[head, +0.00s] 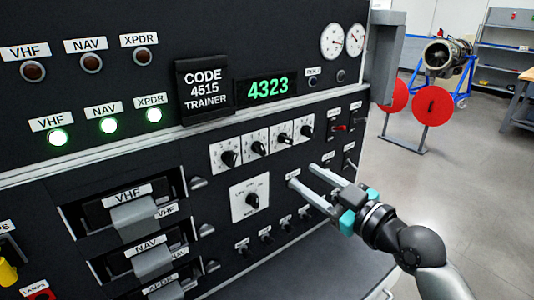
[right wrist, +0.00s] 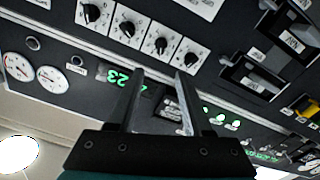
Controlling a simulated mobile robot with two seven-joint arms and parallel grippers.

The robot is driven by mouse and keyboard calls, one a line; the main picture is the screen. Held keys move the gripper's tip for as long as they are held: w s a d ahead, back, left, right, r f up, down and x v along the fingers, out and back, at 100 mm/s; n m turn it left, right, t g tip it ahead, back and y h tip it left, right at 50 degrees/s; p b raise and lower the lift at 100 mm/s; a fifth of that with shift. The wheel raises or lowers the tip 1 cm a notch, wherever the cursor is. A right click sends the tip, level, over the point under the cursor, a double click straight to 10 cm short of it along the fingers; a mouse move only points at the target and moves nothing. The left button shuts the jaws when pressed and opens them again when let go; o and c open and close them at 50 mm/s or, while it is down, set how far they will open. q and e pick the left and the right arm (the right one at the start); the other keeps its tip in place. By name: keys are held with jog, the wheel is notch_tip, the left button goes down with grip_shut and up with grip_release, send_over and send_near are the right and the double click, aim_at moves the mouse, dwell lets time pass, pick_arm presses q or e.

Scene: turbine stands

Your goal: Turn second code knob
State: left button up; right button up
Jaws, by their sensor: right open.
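Several code knobs sit in a row on white dial plates on the black panel. The second code knob (head: 259,148) is black and second from the left in the head view. The right wrist view is turned upside down, and there it is second from the right (right wrist: 160,45). The green code display (head: 267,87) above reads 4323; the placard (head: 203,90) reads CODE 4515 TRAINER. My right gripper (head: 303,175) is open and empty, to the right of and below this knob in the head view, apart from it. In the wrist view its fingers (right wrist: 160,72) point toward the knob row.
A larger single knob (head: 252,200) sits below the row. Drawer-like VHF and NAV units (head: 135,215) with handles stick out at lower left. A grey side post (head: 388,58) juts out at the panel's right edge. Red discs (head: 432,105) on a stand are behind; open floor lies right.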

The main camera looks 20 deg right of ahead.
aim_at(263, 151)
jog(key=p+x, duration=0.1)
jog(key=x, duration=1.3)
jog(key=shift+f+p, duration=0.1)
jog(key=shift+p, duration=0.25)
jog(key=shift+c, duration=0.3)
grip_shut()
